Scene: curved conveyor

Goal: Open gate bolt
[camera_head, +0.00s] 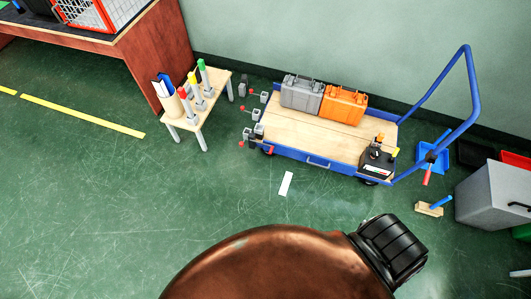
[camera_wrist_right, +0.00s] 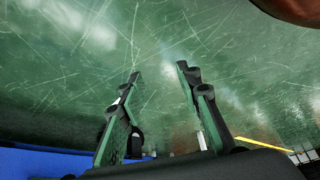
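I cannot pick out a gate bolt for certain in either view. In the head view, several small grey blocks with red knobs (camera_head: 254,131) sit at the left end of a blue cart (camera_head: 320,163). My left gripper is in neither view.
The cart carries a grey case (camera_head: 301,94), an orange case (camera_head: 343,104) and a black device (camera_head: 376,162). A small wooden table (camera_head: 207,104) with coloured-top tools stands to its left. A grey bin (camera_head: 493,195) stands at right. The floor at left centre is mostly clear.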

